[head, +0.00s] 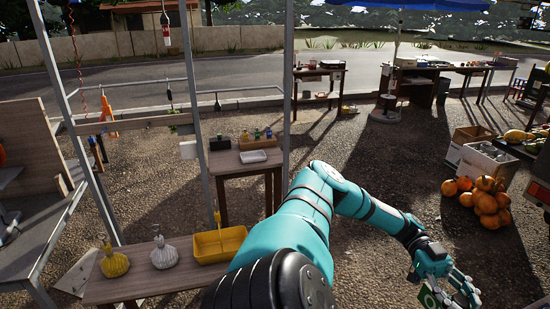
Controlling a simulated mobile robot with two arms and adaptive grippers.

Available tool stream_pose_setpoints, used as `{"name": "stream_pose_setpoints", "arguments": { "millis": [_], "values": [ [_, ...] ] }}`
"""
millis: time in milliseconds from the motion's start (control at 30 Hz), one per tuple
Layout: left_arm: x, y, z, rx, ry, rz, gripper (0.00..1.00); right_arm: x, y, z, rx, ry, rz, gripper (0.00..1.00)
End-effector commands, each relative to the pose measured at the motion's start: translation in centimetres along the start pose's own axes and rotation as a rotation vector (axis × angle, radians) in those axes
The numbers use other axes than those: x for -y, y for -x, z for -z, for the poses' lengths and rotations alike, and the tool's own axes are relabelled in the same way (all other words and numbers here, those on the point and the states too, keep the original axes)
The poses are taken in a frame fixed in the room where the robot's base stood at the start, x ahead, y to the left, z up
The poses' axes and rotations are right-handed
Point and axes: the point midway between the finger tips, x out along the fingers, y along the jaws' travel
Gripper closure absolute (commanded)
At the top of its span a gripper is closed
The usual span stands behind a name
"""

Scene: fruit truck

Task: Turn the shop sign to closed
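No shop sign with readable lettering can be made out in the head view. A small white panel (188,149) hangs on the metal frame at the left, but I cannot tell whether it is a sign. My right arm rises from the bottom middle and bends down to the right. The fingertips are partly cut off by the bottom edge. My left gripper is not in view.
Orange pumpkins (486,198) and boxes (488,160) are at the right. Gravel between is clear. A blue umbrella (420,4) stands at the back.

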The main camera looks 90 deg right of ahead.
Motion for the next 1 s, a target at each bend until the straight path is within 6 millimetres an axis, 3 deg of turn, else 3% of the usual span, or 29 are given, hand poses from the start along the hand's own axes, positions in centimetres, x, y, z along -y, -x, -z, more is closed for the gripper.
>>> {"name": "stream_pose_setpoints", "arguments": {
  "millis": [167,200,433,767,1000],
  "values": [
    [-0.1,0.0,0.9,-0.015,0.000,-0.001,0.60,0.1,0.2,-0.1,0.005,-0.004,0.006,1.00],
    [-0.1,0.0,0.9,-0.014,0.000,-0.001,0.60,0.1,0.2,-0.1,0.005,-0.004,0.006,0.74],
    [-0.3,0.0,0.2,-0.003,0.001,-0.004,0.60,0.0,0.1,-0.1,0.004,-0.002,0.003,0.45],
    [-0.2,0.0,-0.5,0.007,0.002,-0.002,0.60,0.0,0.5,-0.2,0.004,-0.001,0.003,0.45],
    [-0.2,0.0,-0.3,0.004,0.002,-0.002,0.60,0.1,4.2,-0.2,0.005,-0.001,0.007,0.45]
  ]
}}
